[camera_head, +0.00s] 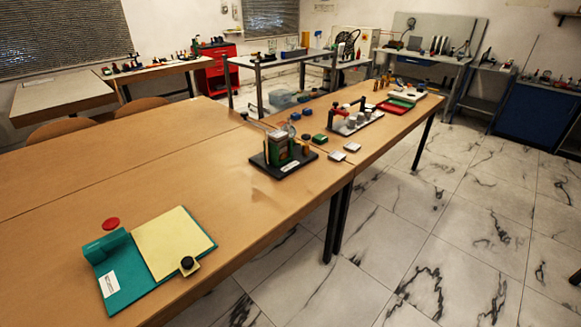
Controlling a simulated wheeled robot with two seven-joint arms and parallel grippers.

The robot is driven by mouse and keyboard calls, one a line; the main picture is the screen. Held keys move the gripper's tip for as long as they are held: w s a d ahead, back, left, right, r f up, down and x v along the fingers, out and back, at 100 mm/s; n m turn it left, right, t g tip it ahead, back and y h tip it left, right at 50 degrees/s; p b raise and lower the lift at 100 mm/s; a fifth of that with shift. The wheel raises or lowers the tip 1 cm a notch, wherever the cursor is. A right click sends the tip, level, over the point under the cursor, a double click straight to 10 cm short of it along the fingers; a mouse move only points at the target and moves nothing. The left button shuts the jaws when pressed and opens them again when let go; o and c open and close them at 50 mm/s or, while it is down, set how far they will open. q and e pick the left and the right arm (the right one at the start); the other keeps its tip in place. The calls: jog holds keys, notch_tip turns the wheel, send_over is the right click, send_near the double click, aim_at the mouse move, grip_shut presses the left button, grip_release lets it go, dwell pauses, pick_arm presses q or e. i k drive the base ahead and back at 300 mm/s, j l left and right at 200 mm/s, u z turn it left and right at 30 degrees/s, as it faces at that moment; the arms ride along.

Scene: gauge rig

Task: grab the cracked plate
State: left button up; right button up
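No plate with a visible crack can be made out at this size. A teal board (122,290) lies on the near table, carrying a pale yellow sheet or plate (172,243), a teal block at its left end and a black knob (187,263) at its front right corner. Two small pale square pieces, one nearer (337,156) and one farther (352,147), lie near the table's right edge; I cannot tell whether either is cracked. Neither of my grippers is in view.
A red disc (111,224) lies behind the teal board. A green device on a black base (283,161) stands mid-table. Beyond it are a rack of grey cylinders (352,123) and red and green trays (396,106). The wooden table (150,165) is clear at left; marble floor lies right.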

aim_at(278, 134)
jog(key=i+l, duration=0.1)
jog(key=l, duration=0.25)
jog(key=i+l, duration=0.1)
jog(key=l, duration=0.25)
jog(key=i+l, duration=0.15)
jog(key=l, duration=0.25)
jog(key=i+l, duration=0.1)
jog(key=l, duration=0.25)
